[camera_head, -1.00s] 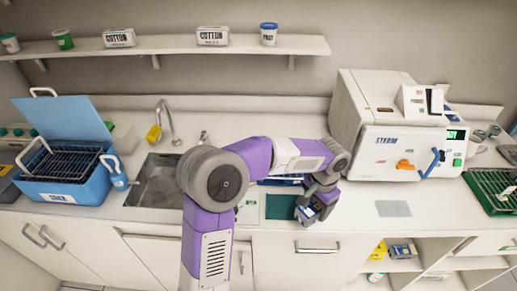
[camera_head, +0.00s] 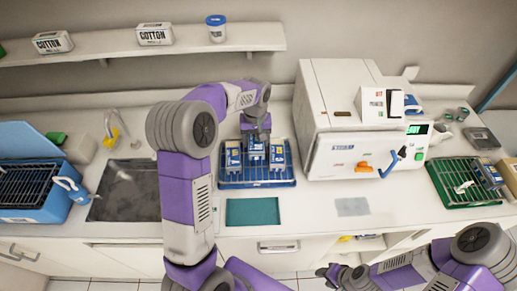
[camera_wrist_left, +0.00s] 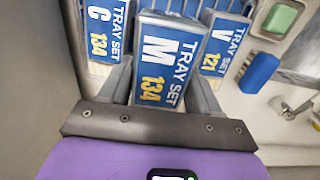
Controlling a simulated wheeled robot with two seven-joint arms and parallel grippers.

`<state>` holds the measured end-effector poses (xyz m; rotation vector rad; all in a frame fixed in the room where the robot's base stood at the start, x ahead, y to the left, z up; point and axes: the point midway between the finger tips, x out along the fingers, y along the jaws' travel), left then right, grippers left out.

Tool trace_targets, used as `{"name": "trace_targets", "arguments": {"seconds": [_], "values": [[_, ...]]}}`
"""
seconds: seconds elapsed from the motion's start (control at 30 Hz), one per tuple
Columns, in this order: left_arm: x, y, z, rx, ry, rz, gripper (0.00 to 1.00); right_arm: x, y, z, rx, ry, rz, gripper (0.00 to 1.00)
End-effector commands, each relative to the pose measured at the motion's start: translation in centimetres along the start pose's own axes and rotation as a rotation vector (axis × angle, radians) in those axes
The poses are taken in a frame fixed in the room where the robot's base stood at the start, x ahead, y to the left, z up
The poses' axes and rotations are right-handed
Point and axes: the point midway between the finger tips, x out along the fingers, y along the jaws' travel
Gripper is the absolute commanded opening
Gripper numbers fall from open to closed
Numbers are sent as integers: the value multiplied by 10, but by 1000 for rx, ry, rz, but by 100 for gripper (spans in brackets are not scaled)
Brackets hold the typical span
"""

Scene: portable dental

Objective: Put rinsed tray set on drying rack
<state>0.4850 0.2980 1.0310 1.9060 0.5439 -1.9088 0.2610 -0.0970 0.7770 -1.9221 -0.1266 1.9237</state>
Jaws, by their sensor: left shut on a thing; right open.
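My left gripper (camera_head: 256,136) is over the blue wire rack (camera_head: 258,185), shut on the blue-and-white tray set marked M 134 (camera_head: 256,151). The left wrist view shows this tray set (camera_wrist_left: 167,62) between the two fingers. A tray set marked C 134 (camera_wrist_left: 103,30) stands on one side and one marked V 121 (camera_wrist_left: 224,45) on the other. In the head view these two flank the held one, at left (camera_head: 233,158) and right (camera_head: 278,157). I cannot tell whether the held set rests on the rack. My right gripper (camera_head: 332,273) is open and empty, low in front of the counter.
The white sterilizer (camera_head: 340,110) stands close to the right of the blue rack. A green rack (camera_head: 455,188) with items is at far right. A teal mat (camera_head: 252,212) lies bare in front. The sink (camera_head: 128,190) and a blue bin (camera_head: 30,213) are left.

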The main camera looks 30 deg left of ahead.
Motion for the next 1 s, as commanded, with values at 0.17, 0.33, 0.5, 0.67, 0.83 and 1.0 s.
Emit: {"name": "trace_targets", "arguments": {"seconds": [0.17, 0.33, 0.5, 0.67, 0.83, 1.0], "values": [[21, 0, 0, 3, 0, 0, 16, 3, 1, 0, 0, -1, 0, 43], [48, 0, 1, 3, -2, -1, 16, 6, 2, 0, 0, 0, 0, 43], [67, 1, 0, 5, 1, 1, 16, 8, 3, 0, 0, 0, 0, 43], [68, 1, 0, 5, 3, 2, 16, 8, 3, 0, 0, 0, 0, 43], [69, 1, 0, 5, 3, 1, 16, 8, 3, 0, 0, 0, 0, 43], [71, 1, 0, 5, 1, 1, 75, 10, 4, -1, 0, 0, 0, 43]]}}
